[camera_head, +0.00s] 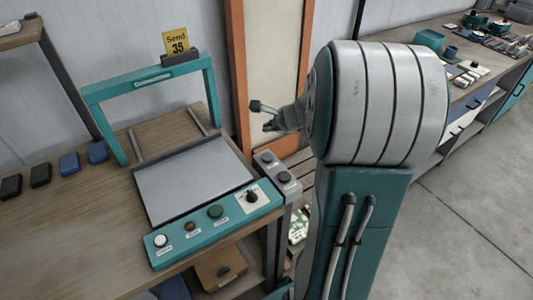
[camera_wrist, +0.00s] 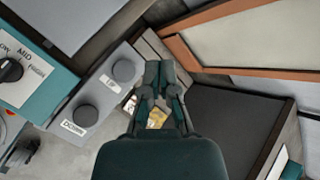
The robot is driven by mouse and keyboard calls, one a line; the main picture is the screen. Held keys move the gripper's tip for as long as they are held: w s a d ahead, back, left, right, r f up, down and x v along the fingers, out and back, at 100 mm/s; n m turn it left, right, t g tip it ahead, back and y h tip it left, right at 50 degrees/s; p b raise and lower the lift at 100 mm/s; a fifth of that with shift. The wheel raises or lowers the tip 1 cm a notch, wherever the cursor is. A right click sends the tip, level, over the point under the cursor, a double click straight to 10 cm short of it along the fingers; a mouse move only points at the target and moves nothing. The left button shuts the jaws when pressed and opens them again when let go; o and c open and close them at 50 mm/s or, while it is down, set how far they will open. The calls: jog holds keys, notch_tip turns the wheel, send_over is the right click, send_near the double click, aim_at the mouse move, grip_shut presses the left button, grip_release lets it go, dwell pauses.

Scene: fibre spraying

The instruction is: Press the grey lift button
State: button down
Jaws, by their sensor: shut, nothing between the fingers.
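A grey control box (camera_head: 293,190) stands at the right end of the teal panel. It has two round dark-grey buttons, an upper one (camera_head: 267,158) and a lower one (camera_head: 284,177). In the wrist view, the button (camera_wrist: 123,70) has a label that seems to read UP, and the other button (camera_wrist: 86,115) is labelled DOWN. My gripper (camera_head: 262,116) is above and behind the box in the head view. In the wrist view, my gripper's fingertips (camera_wrist: 160,75) are together and empty, just right of the UP button. I cannot tell the height gap.
The teal panel (camera_head: 180,245) carries a white button (camera_head: 161,240), an amber one, a green one (camera_head: 215,211) and a black knob (camera_head: 252,196). A teal frame (camera_head: 90,90) holds a yellow "Send 35" card (camera_head: 177,42). An orange-framed door (camera_head: 239,70) stands behind.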

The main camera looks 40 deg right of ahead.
aim_at(269, 157)
jog(key=shift+d+f, duration=0.15)
jog(key=shift+f, duration=4.25)
jog(key=shift+f, duration=0.35)
